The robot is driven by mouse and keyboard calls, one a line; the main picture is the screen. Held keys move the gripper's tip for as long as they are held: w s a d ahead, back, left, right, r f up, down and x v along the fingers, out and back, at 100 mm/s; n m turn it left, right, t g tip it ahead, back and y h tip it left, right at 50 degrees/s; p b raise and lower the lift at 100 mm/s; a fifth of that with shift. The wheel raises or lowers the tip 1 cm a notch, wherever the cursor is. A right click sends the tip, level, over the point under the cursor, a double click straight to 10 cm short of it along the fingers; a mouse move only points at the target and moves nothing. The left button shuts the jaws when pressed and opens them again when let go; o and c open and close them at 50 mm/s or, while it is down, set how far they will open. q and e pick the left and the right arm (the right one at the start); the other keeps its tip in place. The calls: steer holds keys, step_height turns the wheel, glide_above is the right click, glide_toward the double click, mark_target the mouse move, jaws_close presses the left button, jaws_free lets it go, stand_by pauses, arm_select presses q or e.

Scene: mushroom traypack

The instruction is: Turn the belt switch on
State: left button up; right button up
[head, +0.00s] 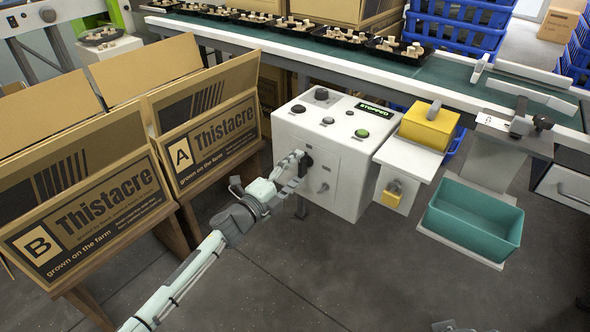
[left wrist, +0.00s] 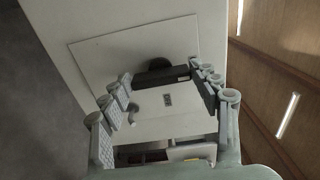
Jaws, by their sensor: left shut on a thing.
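The belt switch (head: 307,159) is a black handle on the front panel of the white control box (head: 350,185). The wrist view shows its dark bar (left wrist: 163,77) and a round black base behind it, lying between the fingers. My left gripper (head: 297,163) reaches the panel from the left and is shut on the switch handle; it also shows in the left wrist view (left wrist: 165,95). The fingers partly hide the switch in the head view. The display (head: 374,110) on top of the box reads "STOPPED". My right gripper does not clearly show.
Two Thistacre cartons, A (head: 205,140) and B (head: 85,215), stand left of my left arm. Behind the box runs a green conveyor (head: 455,78) with trays of mushrooms (head: 345,38). A yellow block (head: 430,127) and a teal bin (head: 470,222) are right of the box.

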arm_select(q)
steer(key=o, duration=1.2)
steer(key=shift+c, duration=0.2)
steer(key=shift+s, duration=0.1)
steer(key=v, duration=1.2)
